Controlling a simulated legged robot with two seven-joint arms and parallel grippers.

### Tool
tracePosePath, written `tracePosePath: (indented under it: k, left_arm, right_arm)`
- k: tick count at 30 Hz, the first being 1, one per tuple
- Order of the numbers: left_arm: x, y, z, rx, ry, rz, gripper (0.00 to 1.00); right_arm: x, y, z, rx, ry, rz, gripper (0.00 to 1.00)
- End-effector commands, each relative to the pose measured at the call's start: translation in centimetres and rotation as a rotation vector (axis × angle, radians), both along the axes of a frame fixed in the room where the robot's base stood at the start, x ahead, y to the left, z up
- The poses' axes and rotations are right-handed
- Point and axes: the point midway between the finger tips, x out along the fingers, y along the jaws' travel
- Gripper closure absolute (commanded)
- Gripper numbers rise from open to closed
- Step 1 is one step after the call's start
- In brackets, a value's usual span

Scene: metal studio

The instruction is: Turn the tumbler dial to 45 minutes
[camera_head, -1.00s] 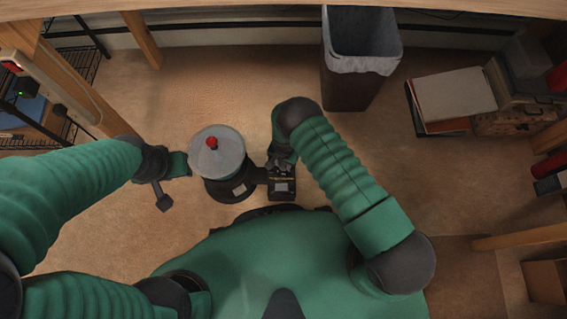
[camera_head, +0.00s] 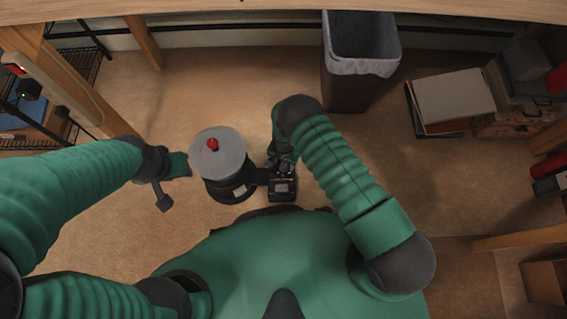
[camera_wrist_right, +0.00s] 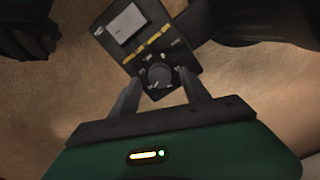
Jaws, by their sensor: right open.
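The tumbler (camera_head: 218,160) stands on the floor in front of me, a drum with a grey lid, a red knob on top and a dark base. Its black control box (camera_head: 283,189) sits at its right side. In the right wrist view the box's dial (camera_wrist_right: 159,75) is a round dark knob below a pale label and yellow marks. My right gripper (camera_wrist_right: 160,88) is open, with one finger on each side of the dial; contact cannot be told. My left gripper (camera_head: 176,180) is just left of the drum; its jaw opening is unclear. The dial's scale is too small to read.
A lined waste bin (camera_head: 360,60) stands at the back. Books or folders (camera_head: 455,95) lie to the right. A wooden frame with a power strip (camera_head: 55,80) is at the left. The floor between the tumbler and the bin is clear.

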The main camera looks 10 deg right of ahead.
Motion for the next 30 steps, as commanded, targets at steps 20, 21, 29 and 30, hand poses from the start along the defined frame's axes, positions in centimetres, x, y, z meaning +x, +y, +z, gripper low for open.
tracePosePath:
  k: [20, 21, 29, 30]
  left_arm:
    - [0.0, 0.0, 7.8, 0.0, 0.0, 0.0, 0.64]
    - [0.0, 0.0, 7.8, 0.0, 0.0, 0.0, 0.64]
    - [0.0, 0.0, 7.7, 0.0, 0.0, 0.0, 0.64]
    - [0.0, 0.0, 7.7, 0.0, 0.0, 0.0, 0.64]
  right_arm:
    - [0.1, 0.0, 15.0, 0.0, 0.0, 0.0, 0.45]
    - [0.1, 0.0, 15.1, -0.001, 0.001, 0.0, 0.45]
    - [0.1, 0.0, 15.0, 0.0, 0.0, 0.0, 0.45]
    - [0.1, 0.0, 15.0, 0.0, 0.0, 0.0, 0.45]
